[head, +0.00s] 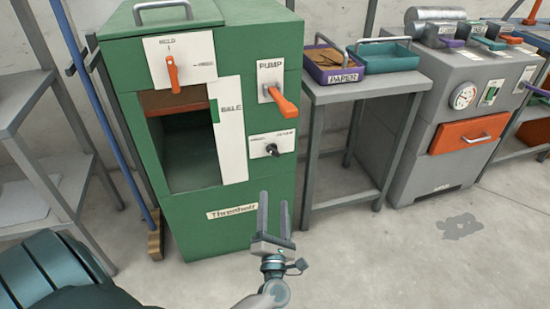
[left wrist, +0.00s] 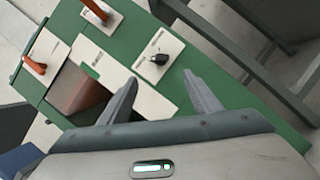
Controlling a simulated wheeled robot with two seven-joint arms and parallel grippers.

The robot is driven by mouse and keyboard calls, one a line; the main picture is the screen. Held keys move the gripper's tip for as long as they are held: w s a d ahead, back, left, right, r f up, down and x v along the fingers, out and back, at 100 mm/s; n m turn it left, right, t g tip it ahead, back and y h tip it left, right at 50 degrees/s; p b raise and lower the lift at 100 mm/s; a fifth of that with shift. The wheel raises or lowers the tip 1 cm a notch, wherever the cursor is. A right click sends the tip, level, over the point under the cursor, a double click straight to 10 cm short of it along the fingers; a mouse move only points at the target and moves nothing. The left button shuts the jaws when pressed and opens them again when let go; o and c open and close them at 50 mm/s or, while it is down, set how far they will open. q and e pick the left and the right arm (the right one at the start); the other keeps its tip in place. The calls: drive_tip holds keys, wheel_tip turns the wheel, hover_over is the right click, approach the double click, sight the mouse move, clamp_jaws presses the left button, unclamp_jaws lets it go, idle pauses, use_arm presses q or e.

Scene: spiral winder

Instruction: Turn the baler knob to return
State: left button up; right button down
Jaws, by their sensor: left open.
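The green baler (head: 235,215) stands left of centre in the head view, with an open dark chamber in front. A small black knob (head: 271,150) sits on a white plate low on its right side; the plate's lettering is too small to read surely. In the left wrist view the knob (left wrist: 160,59) shows just beyond and between the fingertips. My left gripper (head: 274,203) is open and empty, pointing up, below the knob in the head view and apart from it. Its two fingers also show in the left wrist view (left wrist: 161,79). My right gripper is not in view.
An orange lever (head: 172,75) and the orange PUMP lever (head: 284,104) stick out above the knob. To the right are a grey stand (head: 365,90) with a purple PAPER tray (head: 333,75) and a teal tray (head: 388,63), then a grey machine (head: 400,130).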

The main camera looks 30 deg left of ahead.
sight(274, 155)
use_arm(q)
drive_tip(key=x, duration=1.6)
drive_tip(key=shift+w+a+f+b, duration=0.1)
drive_tip(key=shift+w+b, duration=0.05)
drive_tip(key=shift+b, duration=0.15)
drive_tip(key=shift+w+a, duration=0.3)
drive_tip(key=shift+w, duration=0.1)
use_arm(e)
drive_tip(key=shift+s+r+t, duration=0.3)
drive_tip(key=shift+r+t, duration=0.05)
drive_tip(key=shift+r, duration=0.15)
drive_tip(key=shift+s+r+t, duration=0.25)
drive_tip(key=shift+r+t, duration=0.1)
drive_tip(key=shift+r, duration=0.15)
use_arm(q)
drive_tip(key=shift+c, duration=0.4)
drive_tip(key=c, duration=1)
